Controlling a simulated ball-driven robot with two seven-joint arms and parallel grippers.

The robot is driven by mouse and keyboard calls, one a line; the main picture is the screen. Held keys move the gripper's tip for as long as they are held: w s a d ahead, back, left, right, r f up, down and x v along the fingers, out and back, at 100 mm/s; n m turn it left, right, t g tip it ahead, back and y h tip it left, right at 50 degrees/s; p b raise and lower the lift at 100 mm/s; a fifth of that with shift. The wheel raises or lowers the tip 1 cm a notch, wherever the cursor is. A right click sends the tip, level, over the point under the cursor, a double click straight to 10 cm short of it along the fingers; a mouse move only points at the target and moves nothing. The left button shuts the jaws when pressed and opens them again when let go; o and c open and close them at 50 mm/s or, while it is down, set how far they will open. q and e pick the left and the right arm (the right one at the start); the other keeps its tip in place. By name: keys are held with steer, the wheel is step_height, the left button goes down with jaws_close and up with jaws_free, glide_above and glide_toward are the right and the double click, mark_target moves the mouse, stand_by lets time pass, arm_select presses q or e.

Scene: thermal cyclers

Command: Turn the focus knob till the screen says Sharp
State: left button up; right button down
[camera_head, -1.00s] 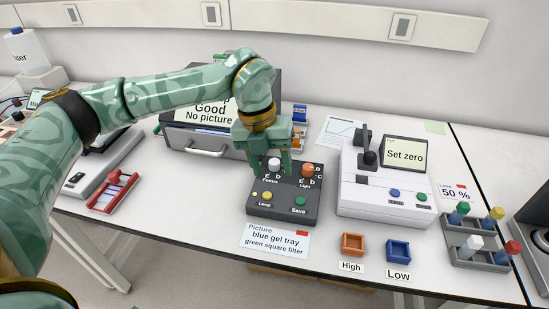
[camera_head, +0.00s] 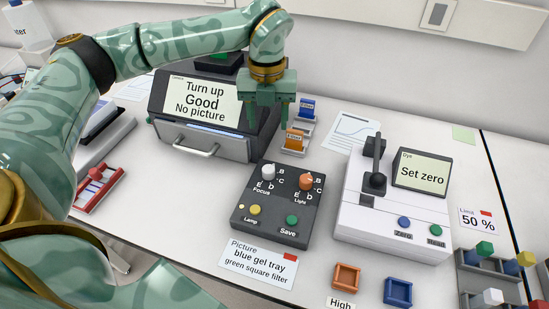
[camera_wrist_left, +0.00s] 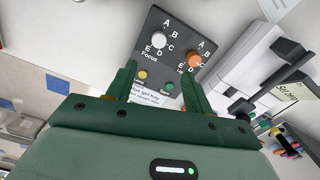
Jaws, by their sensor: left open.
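The focus knob (camera_head: 268,173) is white and sits at the upper left of the dark control box (camera_head: 270,222), beside the orange light knob (camera_head: 305,182). Letters ring each knob; I cannot read the focus pointer surely. The screen (camera_head: 204,97) on the grey imager reads "Turn up / Good / No picture". My left gripper (camera_head: 268,121) is open and empty, above and behind the box, apart from the knob. In the left wrist view the focus knob (camera_wrist_left: 159,40) shows beyond the open fingers (camera_wrist_left: 158,92). My right gripper is not in view.
The box also has a yellow lamp button (camera_head: 255,210) and a green save button (camera_head: 292,220). A white reader (camera_head: 390,215) with a "Set zero" screen stands to the right. Filter holders (camera_head: 293,141) stand behind the box. A picture card (camera_head: 259,262) lies in front.

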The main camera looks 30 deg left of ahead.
arm_select(q)
steer(key=b, duration=0.1)
glide_above(268, 168)
step_height(268, 168, down, 6)
step_height(268, 168, down, 9)
steer(key=shift+d+f+b, duration=0.1)
steer(key=shift+f+b, duration=0.1)
steer(key=shift+b, duration=0.55)
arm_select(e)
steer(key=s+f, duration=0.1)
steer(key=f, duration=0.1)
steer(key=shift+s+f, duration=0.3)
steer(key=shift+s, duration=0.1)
arm_select(q)
steer(key=c, duration=1)
